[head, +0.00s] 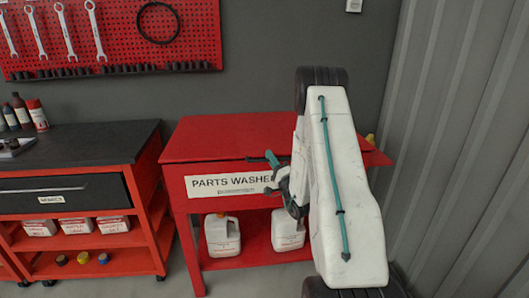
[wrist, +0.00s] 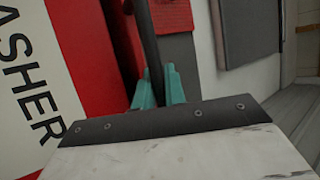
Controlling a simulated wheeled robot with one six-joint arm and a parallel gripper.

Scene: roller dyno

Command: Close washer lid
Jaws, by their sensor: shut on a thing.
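The red parts washer (head: 180,190) stands against the back wall, with a "PARTS WASHER" label on its front. Its red lid (head: 215,138) lies flat or nearly flat over the top; I cannot tell whether a small gap is left at the front edge. A dark bar handle (head: 253,159) shows at the lid's front edge. My gripper (head: 271,160) is at this handle. In the wrist view, the teal fingertips (wrist: 158,88) are shut on the dark handle bar (wrist: 144,35). My white arm hides the right part of the washer.
A red workbench (head: 75,155) with bottles on its black top stands to the left. White jugs (head: 222,236) sit on the washer's lower shelf. A corrugated grey wall (head: 455,130) is close on the right. A red tool pegboard (head: 120,40) hangs above.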

